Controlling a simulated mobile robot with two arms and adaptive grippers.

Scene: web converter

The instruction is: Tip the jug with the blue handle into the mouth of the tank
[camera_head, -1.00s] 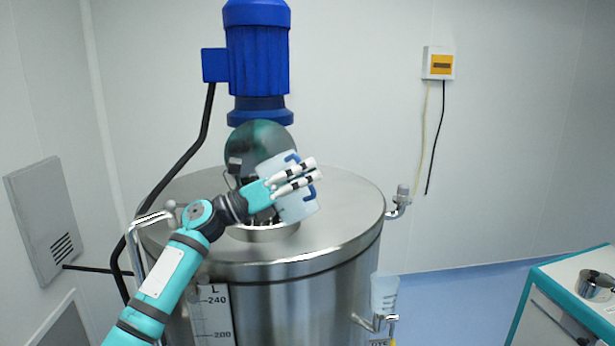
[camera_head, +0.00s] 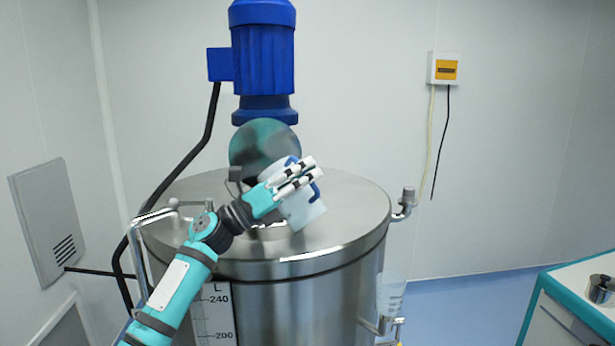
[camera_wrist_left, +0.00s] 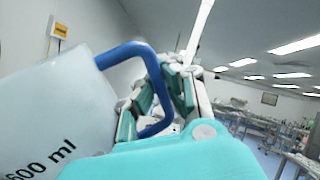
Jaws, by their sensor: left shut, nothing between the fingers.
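The translucent white jug (camera_head: 303,210) with the blue handle (camera_head: 317,188) is tilted above the tank's lid, near the raised round hatch cover (camera_head: 264,145). In the left wrist view the jug (camera_wrist_left: 55,115) shows a "600 ml" mark and its blue handle (camera_wrist_left: 122,52) loops beside the fingers. My left gripper (camera_head: 315,168) is shut at the handle, its white fingers lying across the jug; nothing shows clearly pinched between them. The steel tank (camera_head: 300,290) stands below. Its mouth is mostly hidden behind my left arm and the jug. My right gripper is out of view.
A blue motor (camera_head: 262,60) stands above the tank behind the jug. A metal pipe handle (camera_head: 140,228) rises at the left rim and a fitting (camera_head: 405,203) sits at the right. A clear cup (camera_head: 391,296) hangs low right. A teal-edged cabinet (camera_head: 570,305) holds a metal cup (camera_head: 600,289).

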